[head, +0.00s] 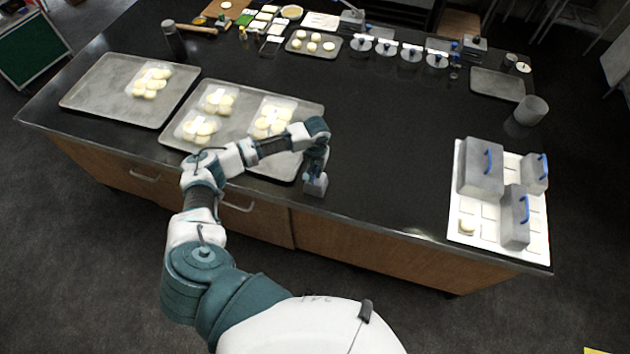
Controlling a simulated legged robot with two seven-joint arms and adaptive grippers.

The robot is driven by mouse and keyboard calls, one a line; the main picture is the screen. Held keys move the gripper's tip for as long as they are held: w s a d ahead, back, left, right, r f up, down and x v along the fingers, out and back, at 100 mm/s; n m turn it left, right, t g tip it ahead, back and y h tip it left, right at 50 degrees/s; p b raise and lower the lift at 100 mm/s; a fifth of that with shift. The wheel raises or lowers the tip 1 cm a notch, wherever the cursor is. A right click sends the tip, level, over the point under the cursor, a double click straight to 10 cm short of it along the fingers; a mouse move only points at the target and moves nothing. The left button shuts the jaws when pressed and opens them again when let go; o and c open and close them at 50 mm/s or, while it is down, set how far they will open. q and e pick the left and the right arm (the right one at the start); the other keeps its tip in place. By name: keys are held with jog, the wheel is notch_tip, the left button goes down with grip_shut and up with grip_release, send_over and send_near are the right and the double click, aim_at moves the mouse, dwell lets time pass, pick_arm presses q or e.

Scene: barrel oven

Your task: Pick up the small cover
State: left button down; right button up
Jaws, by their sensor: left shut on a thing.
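My left gripper (314,172) is at the end of the left arm, near the front edge of the black counter, just right of the middle tray. It is shut on a small grey box-like cover (316,187) that hangs below the fingers. A little blue shows at the grip, and the fingers hide the cover's top. I cannot tell whether the cover touches the counter. My right gripper is out of view.
A white board (463,200) at right bears grey covers with blue handles (480,165) and one pale dough piece (467,227). Two metal trays (90,95) (235,100) with packs of dough pieces lie at left. A grey cup (531,110) stands behind the board. The counter's middle is clear.

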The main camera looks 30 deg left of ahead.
pick_arm(q)
notch_tip(320, 180, up, 5)
jog(key=p, duration=0.6)
jog(key=shift+r, duration=0.75)
notch_tip(320, 180, up, 6)
jog(key=shift+f, duration=0.2)
